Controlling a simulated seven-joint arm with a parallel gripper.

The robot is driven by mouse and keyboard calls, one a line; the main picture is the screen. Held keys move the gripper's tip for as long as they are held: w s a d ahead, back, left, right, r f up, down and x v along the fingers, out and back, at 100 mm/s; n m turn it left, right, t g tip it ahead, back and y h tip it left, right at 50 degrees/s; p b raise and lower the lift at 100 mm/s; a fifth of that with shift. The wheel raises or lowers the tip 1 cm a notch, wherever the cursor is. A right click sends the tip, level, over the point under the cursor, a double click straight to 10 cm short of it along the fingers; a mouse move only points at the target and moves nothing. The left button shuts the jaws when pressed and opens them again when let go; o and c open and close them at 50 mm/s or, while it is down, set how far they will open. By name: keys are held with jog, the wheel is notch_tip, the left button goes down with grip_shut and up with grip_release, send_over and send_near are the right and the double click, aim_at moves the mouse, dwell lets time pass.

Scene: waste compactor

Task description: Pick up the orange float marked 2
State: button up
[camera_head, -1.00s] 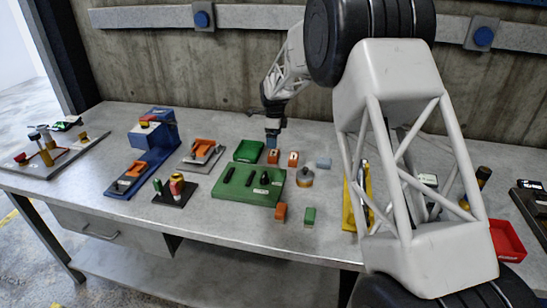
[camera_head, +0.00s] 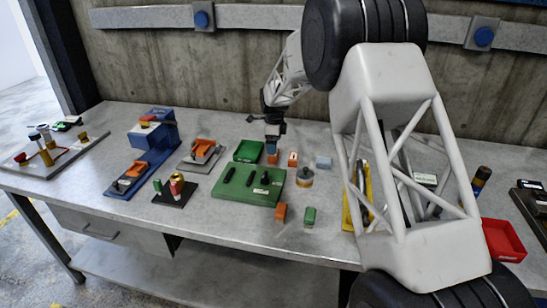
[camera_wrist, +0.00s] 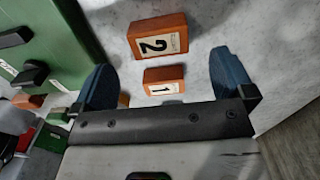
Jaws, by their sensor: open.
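The orange float marked 2 (camera_wrist: 158,37) lies in the upper middle of the wrist view, its white label showing. A smaller-looking orange float marked 1 (camera_wrist: 164,80) lies nearer, between the lines of my two fingers. My gripper (camera_wrist: 166,84) is open with its blue fingers apart, and nothing is held. The float marked 2 is beyond the fingertips in this view. In the head view my gripper (camera_head: 272,145) is just above an orange float (camera_head: 272,159), with another orange float (camera_head: 293,159) to its right. Which is marked 2 is unclear there.
A green board (camera_head: 240,197) with black pieces and a green tray (camera_head: 249,151) are left of the floats. A grey-blue block (camera_head: 323,163) and a round metal-and-orange piece (camera_head: 305,177) stand to the right. Another orange block (camera_head: 281,212) and a green block (camera_head: 310,215) are in front.

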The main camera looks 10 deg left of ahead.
jog(key=shift+a+f, duration=0.1)
jog(key=shift+f, duration=2.5)
jog(key=c, duration=1)
jog(key=shift+c, duration=0.2)
jog(key=shift+r, duration=0.15)
jog(key=shift+r, duration=1.45)
jog(key=shift+s+r, duration=0.2)
jog(key=shift+s, duration=0.1)
jog(key=s+d, duration=0.2)
jog(key=s, duration=0.2)
jog(key=s+d+r, duration=0.1)
jog(key=s+d, duration=0.1)
jog(key=s, duration=0.3)
jog(key=s+d, duration=0.2)
jog(key=s, duration=0.3)
jog(key=shift+d+r, duration=0.2)
jog(key=shift+d, duration=0.1)
